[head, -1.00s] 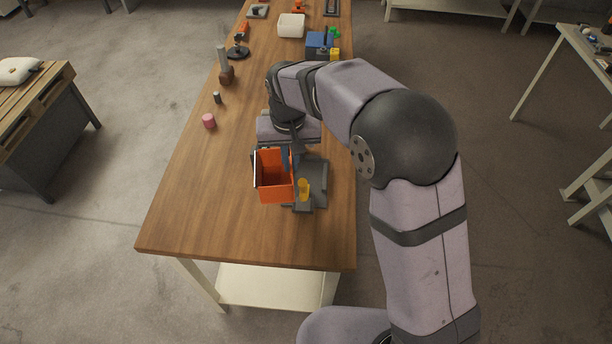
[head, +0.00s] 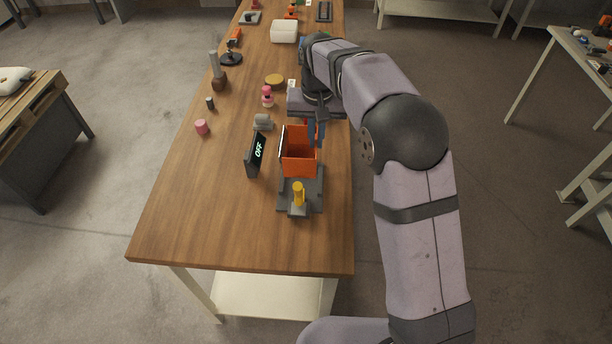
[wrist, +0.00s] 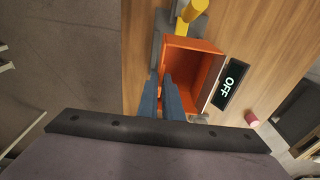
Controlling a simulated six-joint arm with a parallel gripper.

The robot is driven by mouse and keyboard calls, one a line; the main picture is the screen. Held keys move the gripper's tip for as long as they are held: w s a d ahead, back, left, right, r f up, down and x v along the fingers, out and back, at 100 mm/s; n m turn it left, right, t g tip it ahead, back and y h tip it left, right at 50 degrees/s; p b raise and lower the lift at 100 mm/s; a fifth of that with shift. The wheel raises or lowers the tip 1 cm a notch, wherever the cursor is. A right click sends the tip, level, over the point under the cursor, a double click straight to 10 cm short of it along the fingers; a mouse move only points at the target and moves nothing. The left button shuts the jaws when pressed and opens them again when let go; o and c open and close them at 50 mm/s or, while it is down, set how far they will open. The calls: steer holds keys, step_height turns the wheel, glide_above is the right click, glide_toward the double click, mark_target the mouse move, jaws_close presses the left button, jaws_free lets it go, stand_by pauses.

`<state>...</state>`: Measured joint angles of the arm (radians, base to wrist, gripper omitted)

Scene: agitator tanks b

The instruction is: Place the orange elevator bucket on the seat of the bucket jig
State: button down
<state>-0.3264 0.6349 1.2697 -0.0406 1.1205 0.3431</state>
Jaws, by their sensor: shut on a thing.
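The orange elevator bucket (head: 300,163) is in the middle of the head view with its open side up. It also fills the centre of the wrist view (wrist: 204,58). My gripper (head: 314,132) is shut on its back wall, and its blue fingers show in the wrist view (wrist: 161,82). The grey bucket jig (head: 314,196) with a yellow upright part (head: 298,192) is on the table at the near side of the bucket. The bucket is over the jig's back part and hides it. I cannot tell whether it touches the seat.
A dark panel reading OFF (head: 256,154) stands close left of the bucket. A grey cylinder (head: 262,121), a pink-topped figure (head: 267,96) and a yellow disc (head: 274,81) are behind. A pink cylinder (head: 202,127) is further left. The near left wooden table (head: 190,225) is clear.

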steer(key=shift+f+p, duration=1.35)
steer(key=shift+f, duration=3.35)
steer(key=shift+f, duration=0.1)
steer(key=shift+f, duration=0.1)
steer(key=c, duration=1.9)
jaws_free()
steer(key=r+b, duration=0.1)
steer(key=r, duration=0.3)
steer(key=s+r+b, duration=0.1)
steer(key=r, duration=0.7)
steer(key=shift+s+r+b, duration=0.15)
steer(key=shift+s+b, duration=0.1)
steer(key=shift+b, duration=0.15)
